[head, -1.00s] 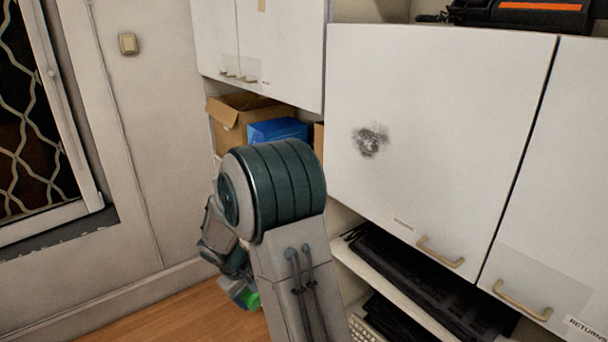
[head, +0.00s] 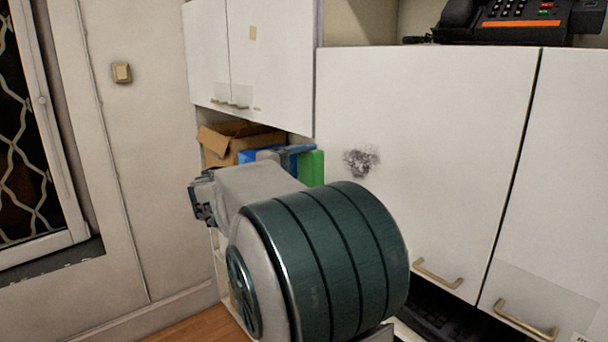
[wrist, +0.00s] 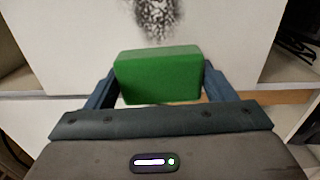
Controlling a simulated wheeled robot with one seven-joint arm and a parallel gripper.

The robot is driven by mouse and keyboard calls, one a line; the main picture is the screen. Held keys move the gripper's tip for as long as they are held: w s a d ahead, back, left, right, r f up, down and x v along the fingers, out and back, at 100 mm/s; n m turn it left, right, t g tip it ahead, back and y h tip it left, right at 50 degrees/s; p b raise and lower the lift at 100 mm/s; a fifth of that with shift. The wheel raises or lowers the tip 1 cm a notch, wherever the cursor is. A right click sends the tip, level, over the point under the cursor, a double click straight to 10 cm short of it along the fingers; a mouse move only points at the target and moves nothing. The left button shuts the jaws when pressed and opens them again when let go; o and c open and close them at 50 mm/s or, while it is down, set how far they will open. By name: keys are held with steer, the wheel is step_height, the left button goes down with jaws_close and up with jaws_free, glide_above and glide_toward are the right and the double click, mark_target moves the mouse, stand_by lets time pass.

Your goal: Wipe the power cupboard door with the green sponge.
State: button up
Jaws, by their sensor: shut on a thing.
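The green sponge (wrist: 158,78) is held between the two fingers of my gripper (wrist: 158,88) in the wrist view. In the head view, the sponge (head: 312,168) shows at the end of my arm, left of the dark smudge, and my gripper (head: 298,150) is partly hidden behind my arm. The white cupboard door (head: 430,120) carries a dark grey smudge (head: 360,162) on its left part. The smudge (wrist: 158,15) also shows just beyond the sponge in the wrist view. I cannot tell whether the sponge touches the door.
The door has a handle (head: 437,274) at its lower edge, and another door (head: 560,180) stands to its right. A black phone (head: 510,22) sits above. An open cardboard box (head: 235,140) is on the shelf at left.

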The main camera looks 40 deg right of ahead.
mark_target(382, 175)
steer(key=d, duration=0.3)
steer(key=d+p, duration=0.1)
steer(key=d, duration=0.1)
steer(key=shift+w+d, duration=0.25)
steer(key=shift+d, duration=0.1)
steer(key=shift+w+d, duration=0.1)
steer(key=shift+d, duration=0.85)
stand_by(0.5)
steer(key=shift+s+f+b, duration=0.2)
steer(key=shift+s+b, duration=0.8)
steer(key=shift+b, duration=0.1)
steer(key=shift+s+r+b, duration=0.15)
steer(key=shift+s+b, duration=0.35)
steer(key=shift+s, duration=0.45)
steer(key=shift+s+d+b, duration=0.25)
steer(key=shift+s+b, duration=0.75)
steer(key=shift+s, duration=0.25)
steer(key=shift+s+d+b, duration=0.15)
steer(key=shift+s+b, duration=0.55)
steer(key=shift+s, duration=0.55)
steer(key=shift+s+d+b, duration=0.1)
steer(key=shift+s+b, duration=0.6)
steer(key=shift+s, duration=0.55)
